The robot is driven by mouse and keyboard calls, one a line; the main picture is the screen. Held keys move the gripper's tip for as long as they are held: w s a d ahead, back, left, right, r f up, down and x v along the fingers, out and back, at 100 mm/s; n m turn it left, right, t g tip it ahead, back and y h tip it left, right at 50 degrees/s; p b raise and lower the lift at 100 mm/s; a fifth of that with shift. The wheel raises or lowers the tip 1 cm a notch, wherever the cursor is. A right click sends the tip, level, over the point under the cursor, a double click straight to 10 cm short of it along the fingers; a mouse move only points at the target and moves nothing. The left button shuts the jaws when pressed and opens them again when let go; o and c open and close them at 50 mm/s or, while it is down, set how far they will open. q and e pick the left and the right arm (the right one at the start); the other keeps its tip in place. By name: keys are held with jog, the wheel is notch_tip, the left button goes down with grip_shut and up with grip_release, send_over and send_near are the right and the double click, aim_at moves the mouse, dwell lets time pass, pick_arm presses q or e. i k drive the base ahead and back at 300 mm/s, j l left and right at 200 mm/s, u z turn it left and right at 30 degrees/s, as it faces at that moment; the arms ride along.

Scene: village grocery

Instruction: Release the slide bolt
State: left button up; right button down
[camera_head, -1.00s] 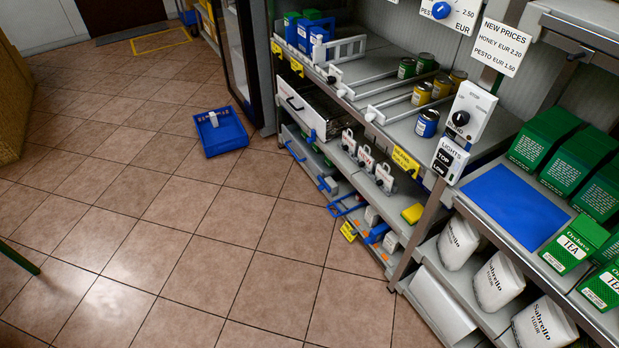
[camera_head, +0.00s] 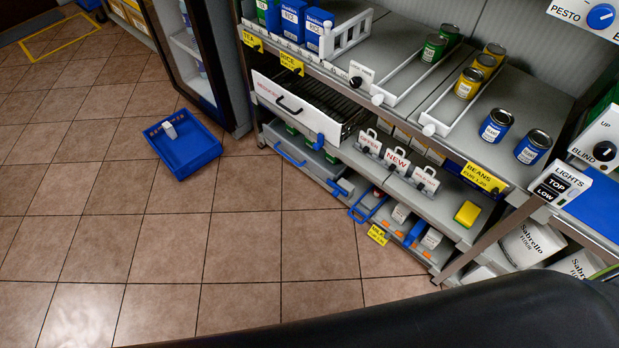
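No part is clearly recognisable as the slide bolt at this size. A white drawer (camera_head: 279,107) with a black handle (camera_head: 289,105) sits partly pulled out under the rice shelf. A small blue piece (camera_head: 319,141) is at its right front end; I cannot tell whether it is the bolt. Below it is a grey drawer front with a blue handle (camera_head: 289,155). Neither of my grippers shows. A dark, rounded shape, probably part of my arm, crosses the bottom right and hides the lower shelf ends.
A blue tray (camera_head: 182,152) with a small pale item lies on the tiled floor at left. A glass-doored cabinet (camera_head: 186,50) stands behind it. Cans (camera_head: 496,125) stand on the upper shelf. A lights switch box (camera_head: 560,184) is at right. Floor before the shelves is clear.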

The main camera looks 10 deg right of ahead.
aim_at(338, 191)
jog(key=i+j, duration=0.35)
jog(key=j, duration=0.15)
jog(key=i+j+z, duration=0.1)
jog(key=i+j, duration=0.25)
jog(key=j, duration=0.15)
